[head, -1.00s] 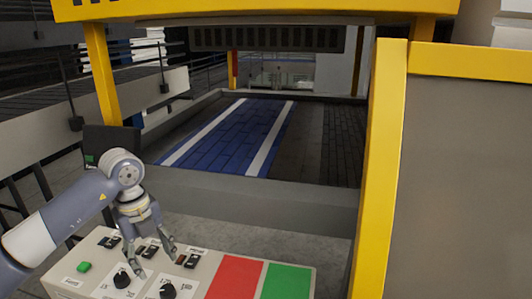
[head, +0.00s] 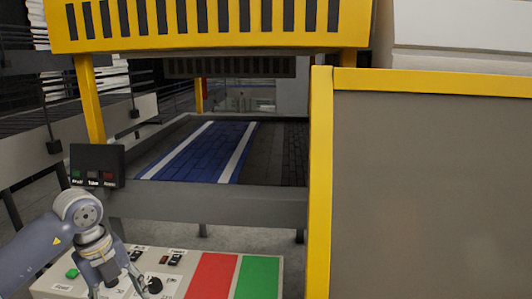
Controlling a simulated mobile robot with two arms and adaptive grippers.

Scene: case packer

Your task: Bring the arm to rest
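My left arm comes in from the left in the head view. Its gripper (head: 118,287) points down over the left part of a control panel (head: 50,287), close to a black knob (head: 152,285). Its fingers look spread apart, with nothing seen between them. The lower tips are near the bottom edge of the picture, and I cannot tell whether they touch the panel. My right gripper is not in view.
The panel has a green button (head: 72,272), black switches, a red area (head: 212,276) and a green area (head: 259,277). Behind it are a small black button box (head: 97,166) and a blue conveyor (head: 195,151). A yellow-framed grey panel (head: 430,190) blocks the right side.

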